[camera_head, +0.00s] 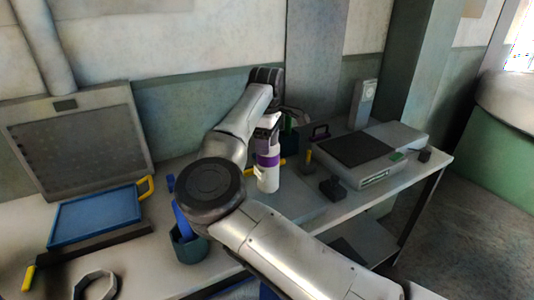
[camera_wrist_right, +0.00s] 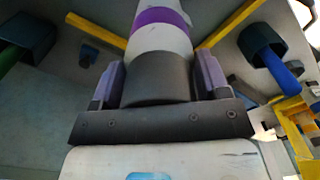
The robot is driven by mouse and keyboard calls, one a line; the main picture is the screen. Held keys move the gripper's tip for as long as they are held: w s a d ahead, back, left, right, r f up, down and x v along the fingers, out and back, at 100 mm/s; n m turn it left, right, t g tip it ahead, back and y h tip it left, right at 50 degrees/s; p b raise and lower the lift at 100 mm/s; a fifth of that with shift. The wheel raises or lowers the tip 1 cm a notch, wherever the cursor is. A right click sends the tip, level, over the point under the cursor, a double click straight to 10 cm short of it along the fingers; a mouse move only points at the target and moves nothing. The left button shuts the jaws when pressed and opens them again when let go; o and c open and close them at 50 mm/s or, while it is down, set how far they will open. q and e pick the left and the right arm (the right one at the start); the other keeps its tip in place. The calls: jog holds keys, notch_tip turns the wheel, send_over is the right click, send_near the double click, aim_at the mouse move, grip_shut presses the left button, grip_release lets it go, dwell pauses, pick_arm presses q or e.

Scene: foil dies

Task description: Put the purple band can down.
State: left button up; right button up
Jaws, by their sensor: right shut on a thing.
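The purple band can (camera_head: 267,168) is a white can with a purple band, upright near the middle of the head view. My right gripper (camera_head: 268,122) holds it from above, shut around its upper part. In the right wrist view the can (camera_wrist_right: 161,38) stands between the two purple-grey fingers of the gripper (camera_wrist_right: 160,80). Whether the can's base touches the table (camera_head: 302,205) cannot be told. My left gripper does not show.
A grey machine (camera_head: 368,152) stands right of the can, with a small black object (camera_head: 332,188) before it. A teal cup (camera_head: 188,246) with a blue-handled tool stands left. A blue tray (camera_head: 97,215) lies farther left. Yellow bars (camera_wrist_right: 232,22) show near the can.

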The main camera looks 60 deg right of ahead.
notch_tip(320, 180, down, 4)
jog(key=shift+r+b, duration=0.2)
jog(key=shift+b, duration=0.4)
jog(key=shift+f, duration=0.1)
jog(key=o, duration=1.6)
jog(key=shift+f, duration=0.1)
notch_tip(320, 180, up, 11)
jog(key=p, duration=0.4)
jog(key=shift+r, duration=0.7)
jog(key=shift+c, duration=0.4)
